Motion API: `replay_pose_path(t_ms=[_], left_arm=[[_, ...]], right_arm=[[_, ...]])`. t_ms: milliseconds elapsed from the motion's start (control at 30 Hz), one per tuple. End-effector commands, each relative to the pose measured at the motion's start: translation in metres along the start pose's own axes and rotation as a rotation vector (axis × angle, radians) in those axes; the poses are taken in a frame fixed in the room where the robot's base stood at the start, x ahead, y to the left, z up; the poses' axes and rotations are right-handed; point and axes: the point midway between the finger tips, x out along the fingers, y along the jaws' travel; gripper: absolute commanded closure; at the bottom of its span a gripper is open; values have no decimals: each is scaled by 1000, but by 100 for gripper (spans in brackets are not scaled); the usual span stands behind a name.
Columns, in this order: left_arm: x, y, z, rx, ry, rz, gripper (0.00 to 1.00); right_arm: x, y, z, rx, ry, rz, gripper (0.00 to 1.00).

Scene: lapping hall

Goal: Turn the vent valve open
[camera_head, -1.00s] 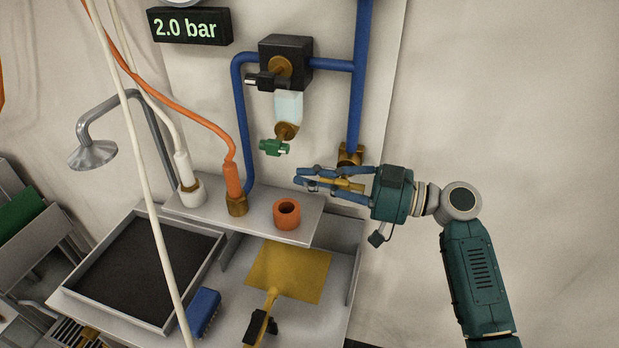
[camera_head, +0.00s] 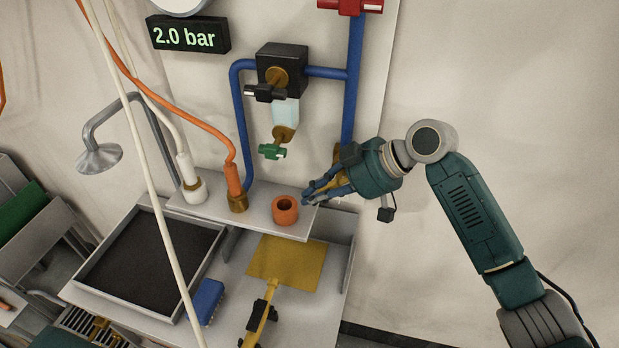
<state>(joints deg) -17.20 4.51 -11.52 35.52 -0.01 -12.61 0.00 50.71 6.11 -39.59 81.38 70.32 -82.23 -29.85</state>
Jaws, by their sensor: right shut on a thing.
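A yellow valve lever (camera_head: 341,182) is at the lower end of the thick blue pipe (camera_head: 353,95). My right gripper (camera_head: 312,196) is shut on it, fingers pointing left and down. The gripper and arm hide most of the lever and the brass fitting behind it. No label shows which valve is the vent. A small green valve handle (camera_head: 272,152) is under the filter bowl, and a red valve handle (camera_head: 350,5) is at the top of the pipe; my gripper is apart from both.
An orange ring-shaped cup (camera_head: 285,210) stands on the grey shelf (camera_head: 255,212) just left of my right gripper. Orange and white hose plugs stand further left. A display (camera_head: 188,36) reads 2.0 bar.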

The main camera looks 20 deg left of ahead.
Motion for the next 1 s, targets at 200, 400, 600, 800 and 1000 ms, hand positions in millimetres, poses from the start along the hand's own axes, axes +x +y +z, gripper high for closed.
replay_pose_path(t_ms=[200,400,600,800,1000], left_arm=[[-40,-1,-4,0,0,-1,60],[-66,-2,-6,-1,0,-1,60],[-83,-2,-8,-1,0,-2,60],[-90,-3,-8,-1,0,-2,60],[-93,-3,-9,-1,0,-2,60]], right_arm=[[-8,2,4,-3,-201,44,100],[-10,4,15,-3,-386,80,100],[-13,6,26,-2,-552,113,100],[-16,8,34,-3,-681,139,100],[-18,9,39,-3,-763,156,100]])
